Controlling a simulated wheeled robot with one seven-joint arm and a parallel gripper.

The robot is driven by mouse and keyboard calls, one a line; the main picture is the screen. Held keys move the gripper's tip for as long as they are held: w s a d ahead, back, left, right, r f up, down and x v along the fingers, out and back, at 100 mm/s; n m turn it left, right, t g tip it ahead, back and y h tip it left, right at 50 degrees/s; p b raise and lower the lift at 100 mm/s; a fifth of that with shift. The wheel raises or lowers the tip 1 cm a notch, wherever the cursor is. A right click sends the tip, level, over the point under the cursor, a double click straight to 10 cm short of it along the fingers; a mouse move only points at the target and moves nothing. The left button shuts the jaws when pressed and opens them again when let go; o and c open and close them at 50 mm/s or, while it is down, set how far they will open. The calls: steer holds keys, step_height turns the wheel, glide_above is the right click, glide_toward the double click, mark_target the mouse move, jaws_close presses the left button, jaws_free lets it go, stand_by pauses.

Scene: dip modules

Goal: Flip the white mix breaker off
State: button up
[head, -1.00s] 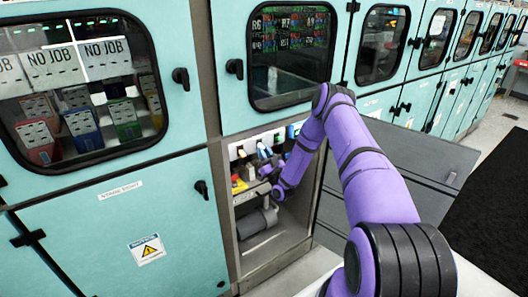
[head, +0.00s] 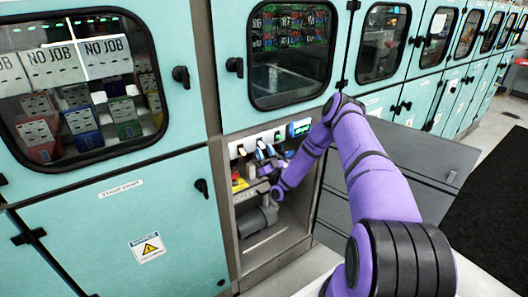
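A row of small breakers runs along the top of the open lower compartment in the head view. A white breaker handle (head: 241,152) shows at the left of the row, and a blue one (head: 271,150) stands further right. Which of the pale handles is the white mix breaker cannot be told at this size. My gripper (head: 266,169) is inside the compartment, just below the breaker row. Its fingers are small and partly lost among the parts behind them, so their opening and any contact are unclear.
Yellow and red parts (head: 239,182) sit at the compartment's left, with a grey cylinder (head: 257,220) below. The compartment's grey door (head: 425,160) hangs open to the right. Teal cabinets surround the opening.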

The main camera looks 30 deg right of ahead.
steer(key=shift+r, duration=0.1)
steer(key=v, duration=1)
steer(key=shift+s+f, duration=0.25)
steer(key=shift+f, duration=0.05)
stand_by(0.3)
